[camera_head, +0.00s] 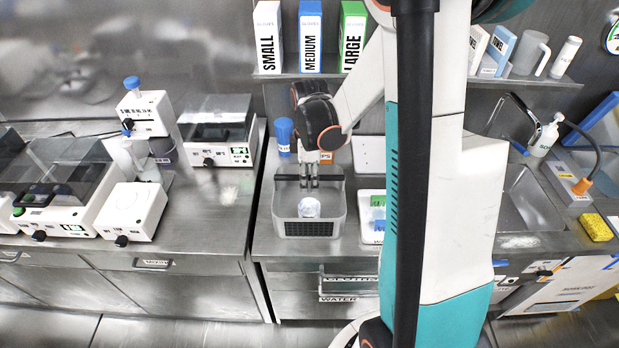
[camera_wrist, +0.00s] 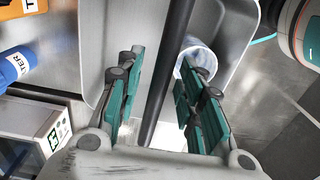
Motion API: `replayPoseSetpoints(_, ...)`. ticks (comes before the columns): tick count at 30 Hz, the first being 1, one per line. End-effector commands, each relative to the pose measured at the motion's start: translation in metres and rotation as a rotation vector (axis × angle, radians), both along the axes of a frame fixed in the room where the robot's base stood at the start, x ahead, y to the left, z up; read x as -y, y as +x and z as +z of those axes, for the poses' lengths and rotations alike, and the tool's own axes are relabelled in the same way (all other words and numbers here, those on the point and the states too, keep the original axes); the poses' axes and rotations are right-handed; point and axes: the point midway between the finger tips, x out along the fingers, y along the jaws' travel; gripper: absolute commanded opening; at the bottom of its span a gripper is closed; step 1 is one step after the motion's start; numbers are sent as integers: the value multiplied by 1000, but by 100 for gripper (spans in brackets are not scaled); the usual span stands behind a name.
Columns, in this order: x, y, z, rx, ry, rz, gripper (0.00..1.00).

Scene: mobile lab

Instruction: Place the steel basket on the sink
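The steel basket (camera_head: 309,229) stands on the counter left of centre, a grey open tub with a slotted front wall. A dark bar handle (camera_wrist: 172,70) spans it, and a clear cup (camera_head: 309,207) sits inside. My gripper (camera_head: 309,185) points down over the basket. In the wrist view its two green-padded fingers (camera_wrist: 160,95) stand apart on either side of the handle, with gaps showing. The basket's wall (camera_wrist: 97,50) also shows there. The sink (camera_head: 528,200) is at the right, partly hidden behind my arm.
A blue-capped bottle (camera_head: 284,135) stands just behind the basket. A white tray with coloured items (camera_head: 371,225) sits close on its right. Lab machines (camera_head: 130,210) fill the left counter. A black faucet (camera_head: 510,103), a spray bottle (camera_head: 545,135) and a yellow sponge (camera_head: 595,227) are around the sink.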

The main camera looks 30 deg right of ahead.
Motion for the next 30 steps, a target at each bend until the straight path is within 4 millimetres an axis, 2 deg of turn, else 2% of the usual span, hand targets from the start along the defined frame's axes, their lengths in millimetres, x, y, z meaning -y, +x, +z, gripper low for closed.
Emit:
replayPoseSetpoints(9,0,0,65,0,0,0,34)
replayPoseSetpoints(15,1,0,98,0,0,0,34)
replayPoseSetpoints(21,1,1,114,0,0,0,34)
replayPoseSetpoints(30,1,1,115,0,0,0,34)
